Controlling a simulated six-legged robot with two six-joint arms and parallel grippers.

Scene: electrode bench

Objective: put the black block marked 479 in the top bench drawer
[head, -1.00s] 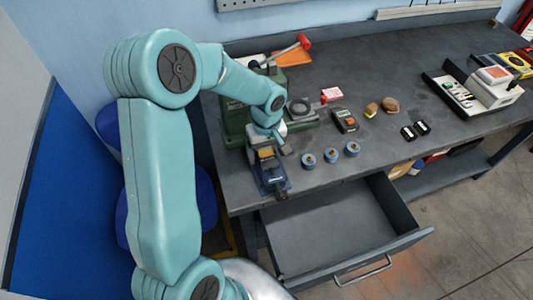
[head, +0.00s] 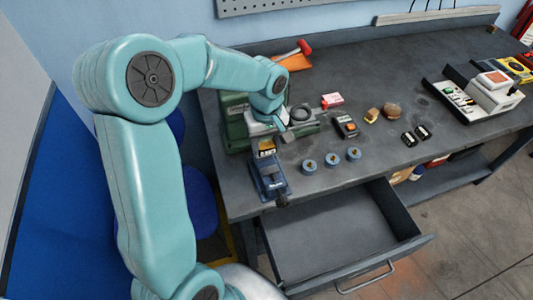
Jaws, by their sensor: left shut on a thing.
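My left gripper (head: 282,124) is over the bench near the green machine, above and beyond the blue vise (head: 270,178). It is shut on a small dark grey thing (head: 288,137), mostly hidden; I cannot read any marking on it. Two small black blocks with pale labels, one on the left (head: 408,138) and one on the right (head: 423,132), lie on the bench; their numbers are too small to read. The top bench drawer (head: 335,232) is pulled open and looks empty. My right gripper is not in view.
Three blue round pieces (head: 331,160) stand near the bench's front edge. A dark meter (head: 346,127), a red and white box (head: 332,100) and the green machine (head: 237,125) are behind them.

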